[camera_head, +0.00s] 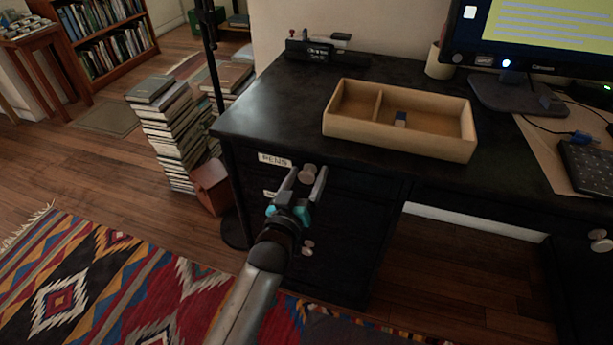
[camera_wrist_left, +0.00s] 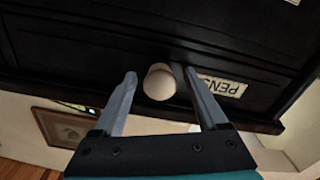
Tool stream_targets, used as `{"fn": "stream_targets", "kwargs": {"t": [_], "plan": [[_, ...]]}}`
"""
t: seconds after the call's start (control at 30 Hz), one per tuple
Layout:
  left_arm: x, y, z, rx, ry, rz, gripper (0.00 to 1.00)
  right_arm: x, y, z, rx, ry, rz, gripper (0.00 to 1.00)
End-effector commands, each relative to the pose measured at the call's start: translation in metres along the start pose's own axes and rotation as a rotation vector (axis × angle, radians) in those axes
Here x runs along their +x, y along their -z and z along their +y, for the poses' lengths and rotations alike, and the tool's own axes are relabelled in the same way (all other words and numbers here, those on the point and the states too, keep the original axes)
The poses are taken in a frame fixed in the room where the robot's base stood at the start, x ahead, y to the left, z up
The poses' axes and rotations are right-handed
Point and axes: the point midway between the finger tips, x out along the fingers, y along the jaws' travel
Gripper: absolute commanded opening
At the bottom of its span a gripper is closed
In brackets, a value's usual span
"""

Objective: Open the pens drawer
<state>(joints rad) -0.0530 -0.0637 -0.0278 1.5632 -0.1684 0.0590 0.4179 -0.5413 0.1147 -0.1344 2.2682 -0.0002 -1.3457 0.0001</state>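The pens drawer (camera_head: 355,184) is the top drawer of the black desk and looks shut. Its white PENS label (camera_head: 275,159) sits at the drawer's upper left and also shows, upside down, in the left wrist view (camera_wrist_left: 225,88). Its round pale knob (camera_head: 307,173) shows large in the left wrist view (camera_wrist_left: 159,82). My left gripper (camera_head: 304,177) is at the drawer front, open, with one finger on each side of the knob. In the left wrist view (camera_wrist_left: 160,76) gaps show between the knob and both fingers. My right gripper is out of view.
A wooden tray (camera_head: 400,150) holding a small blue item stands on the desktop (camera_head: 265,108). Lower drawer knobs (camera_head: 308,247) are below my gripper. Book stacks (camera_head: 165,130) and a dark pole stand left of the desk. A patterned rug (camera_head: 110,275) lies in front.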

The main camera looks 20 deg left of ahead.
Motion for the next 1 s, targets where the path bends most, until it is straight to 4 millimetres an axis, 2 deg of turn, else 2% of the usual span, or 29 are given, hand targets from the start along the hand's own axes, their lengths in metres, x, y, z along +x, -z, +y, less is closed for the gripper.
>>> {"fn": "stream_targets", "kwargs": {"t": [0.07,0.67,1.0], "plan": [[-0.0002,-0.0001,0.0000,0.000,0.000,0.000,0.67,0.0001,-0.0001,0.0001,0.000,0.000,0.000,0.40],[-0.0004,-0.0003,-0.0001,0.001,0.000,0.000,0.00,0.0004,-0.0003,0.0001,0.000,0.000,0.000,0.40],[-0.0005,-0.0004,-0.0001,0.001,0.000,0.000,0.00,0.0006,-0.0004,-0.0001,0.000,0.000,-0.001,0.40]]}}
